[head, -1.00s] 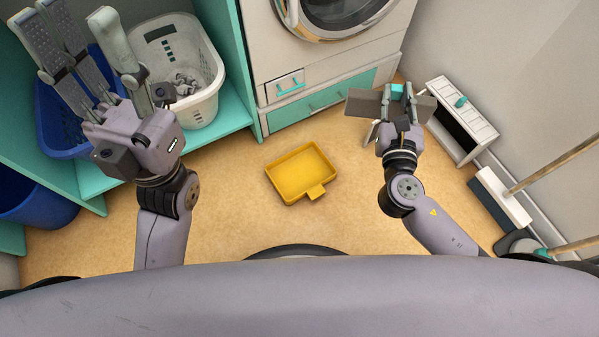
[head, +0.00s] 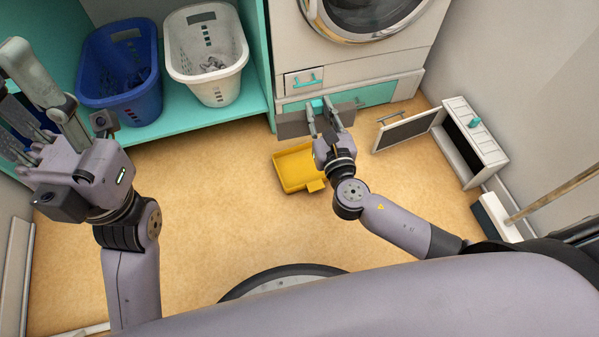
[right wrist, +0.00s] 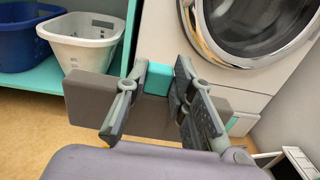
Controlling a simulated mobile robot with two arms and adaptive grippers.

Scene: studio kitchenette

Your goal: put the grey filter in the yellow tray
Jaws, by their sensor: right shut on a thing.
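The grey filter (head: 293,125) is a long dark grey block with a teal grip (head: 317,104). My right gripper (head: 324,119) is shut on it by the teal part. The filter (right wrist: 90,98) spans across the fingers in the right wrist view, its middle partly hidden by them. In the head view it appears just beyond the yellow tray (head: 290,172), held above the floor. The tray lies on the floor, looks empty where visible, and its right side is partly covered by my right gripper. My left gripper (head: 32,100) is open and empty at the far left.
A washing machine (head: 365,15) is at the back. Blue (head: 122,90) and white (head: 212,75) baskets sit on a teal shelf. The floor left of the tray is clear.

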